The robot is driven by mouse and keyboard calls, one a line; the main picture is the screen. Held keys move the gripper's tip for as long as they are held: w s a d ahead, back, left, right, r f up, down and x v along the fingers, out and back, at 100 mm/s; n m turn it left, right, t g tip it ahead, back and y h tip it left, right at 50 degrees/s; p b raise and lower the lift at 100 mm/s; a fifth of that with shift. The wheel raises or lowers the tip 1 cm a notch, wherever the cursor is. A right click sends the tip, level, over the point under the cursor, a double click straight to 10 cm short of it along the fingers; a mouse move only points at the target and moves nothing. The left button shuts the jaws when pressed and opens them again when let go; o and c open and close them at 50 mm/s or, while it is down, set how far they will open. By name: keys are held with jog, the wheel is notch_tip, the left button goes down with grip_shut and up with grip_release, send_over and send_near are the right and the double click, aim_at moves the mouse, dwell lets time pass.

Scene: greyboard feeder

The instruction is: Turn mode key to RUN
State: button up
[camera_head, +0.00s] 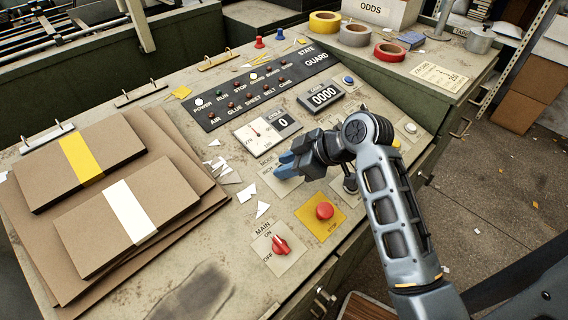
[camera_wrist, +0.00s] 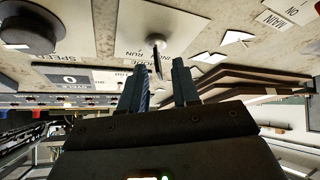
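The mode key (camera_wrist: 157,60) is a thin dark key in a round silver lock (camera_wrist: 155,40) on a pale plate (camera_wrist: 180,25), in the wrist view. Its plate carries partly hidden lettering, with RUN readable on the left. My gripper (camera_wrist: 160,66) is open, its two blue fingers apart. The key lies just beyond the fingertips, between them in the picture; I cannot tell whether either finger touches it. In the head view my gripper (camera_head: 285,163) is low over the mode plate (camera_head: 274,183), and hides the key.
A red stop button (camera_head: 324,211) on a yellow plate and the red MAIN switch (camera_head: 280,246) are nearby. A black SPEED knob (camera_wrist: 28,30) is left of the key. Card stacks (camera_head: 130,220) fill the left side. White paper scraps (camera_head: 228,178) lie beside my gripper.

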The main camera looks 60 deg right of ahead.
jog(key=shift+w+f, duration=0.35)
grip_shut()
